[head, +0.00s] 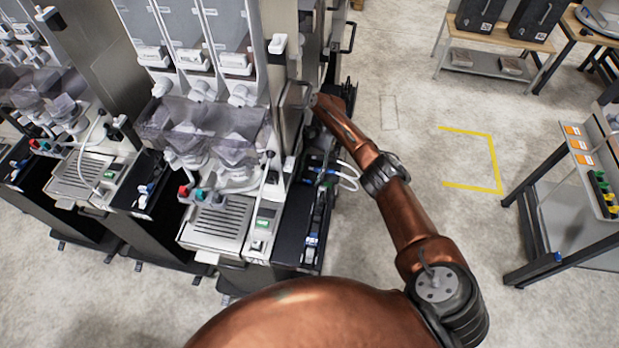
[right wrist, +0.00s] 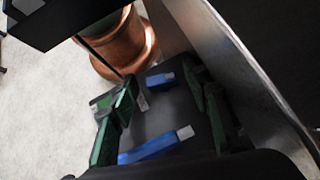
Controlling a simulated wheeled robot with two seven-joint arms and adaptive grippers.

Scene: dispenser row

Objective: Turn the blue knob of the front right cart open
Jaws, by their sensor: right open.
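My right gripper (head: 312,178) is to the right of this row, low over the cart's dark side strip, apart from the blue knob. In the right wrist view its green fingers (right wrist: 160,95) are spread, with nothing clearly held. Two blue pieces with pale ends (right wrist: 158,81) show between and below them; I cannot tell whether they touch. My left gripper is out of view.
Clear hoppers (head: 215,135) overhang the knobs. A grey upright panel (right wrist: 235,60) rises close beside my right gripper. A second cart (head: 75,175) stands to the left. Open floor (head: 400,120) lies to the right, with a rack (head: 590,160) beyond.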

